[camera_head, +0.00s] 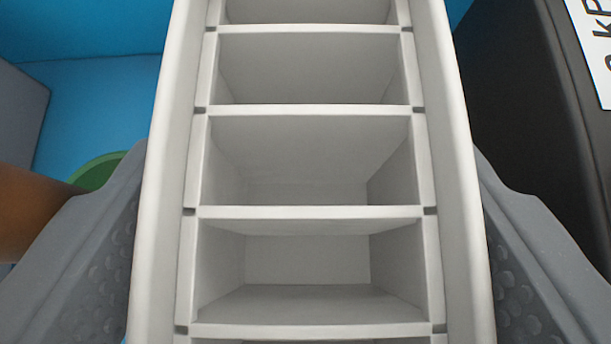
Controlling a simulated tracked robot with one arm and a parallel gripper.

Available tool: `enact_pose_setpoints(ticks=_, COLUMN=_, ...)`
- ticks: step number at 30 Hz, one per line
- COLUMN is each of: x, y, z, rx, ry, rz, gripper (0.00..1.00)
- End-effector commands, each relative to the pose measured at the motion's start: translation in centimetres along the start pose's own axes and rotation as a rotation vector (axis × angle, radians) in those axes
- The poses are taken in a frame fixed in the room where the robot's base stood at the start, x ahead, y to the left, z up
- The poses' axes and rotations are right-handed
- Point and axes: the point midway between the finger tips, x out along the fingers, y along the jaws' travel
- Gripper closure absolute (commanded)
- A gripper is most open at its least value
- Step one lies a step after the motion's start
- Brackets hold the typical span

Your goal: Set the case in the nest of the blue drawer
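The case (172,170) is a long, pale grey-white tray divided into a row of compartments, and it fills the middle of the view. The compartments that show look empty. My gripper (308,200) has one grey finger against each long side of the case and is shut on it. The blue drawer (95,100) shows behind the case at the upper left, with its blue floor and back wall. The case hides much of what lies behind it, and I cannot make out the nest. The near and far ends of the case are cut off.
A black box (525,130) with a white label (597,45) stands close on the right. At the left are a green rounded thing (97,172), a brown-orange rounded thing (30,210) and a grey block (20,120). Bare blue surface shows between the grey block and the case.

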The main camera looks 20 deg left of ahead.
Motion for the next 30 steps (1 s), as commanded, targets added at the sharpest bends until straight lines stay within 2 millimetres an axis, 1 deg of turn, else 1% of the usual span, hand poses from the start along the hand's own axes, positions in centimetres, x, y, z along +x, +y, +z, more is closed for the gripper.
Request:
enact_pose_setpoints(ticks=5, x=0.0, y=0.0, z=-0.1, rx=0.000, ry=0.001, rz=0.000, gripper=0.34)
enact_pose_setpoints(ticks=6, x=0.0, y=0.0, z=-0.1, rx=0.000, ry=0.001, rz=0.000, gripper=0.37)
enact_pose_setpoints(ticks=8, x=0.0, y=0.0, z=-0.1, rx=0.000, ry=0.001, rz=0.000, gripper=0.54)
enact_pose_setpoints(ticks=9, x=0.0, y=0.0, z=-0.1, rx=0.000, ry=0.001, rz=0.001, gripper=0.65)
enact_pose_setpoints(ticks=10, x=0.0, y=0.0, z=-0.1, rx=0.000, ry=0.001, rz=0.001, gripper=0.73)
enact_pose_setpoints(ticks=11, x=0.0, y=0.0, z=-0.1, rx=0.000, ry=0.002, rz=0.001, gripper=0.74)
enact_pose_setpoints(ticks=12, x=0.0, y=0.0, z=-0.1, rx=0.000, ry=0.002, rz=0.001, gripper=0.78)
enact_pose_setpoints(ticks=19, x=-0.1, y=0.1, z=-0.2, rx=0.000, ry=0.002, rz=0.001, gripper=0.78)
enact_pose_setpoints(ticks=23, x=-0.4, y=0.1, z=-0.7, rx=0.000, ry=0.003, rz=0.001, gripper=0.78)
enact_pose_setpoints(ticks=26, x=-1.0, y=0.1, z=-1.5, rx=-0.001, ry=0.004, rz=0.002, gripper=0.78)
enact_pose_setpoints(ticks=30, x=-2.1, y=0.2, z=-3.0, rx=0.000, ry=0.007, rz=0.003, gripper=0.78)
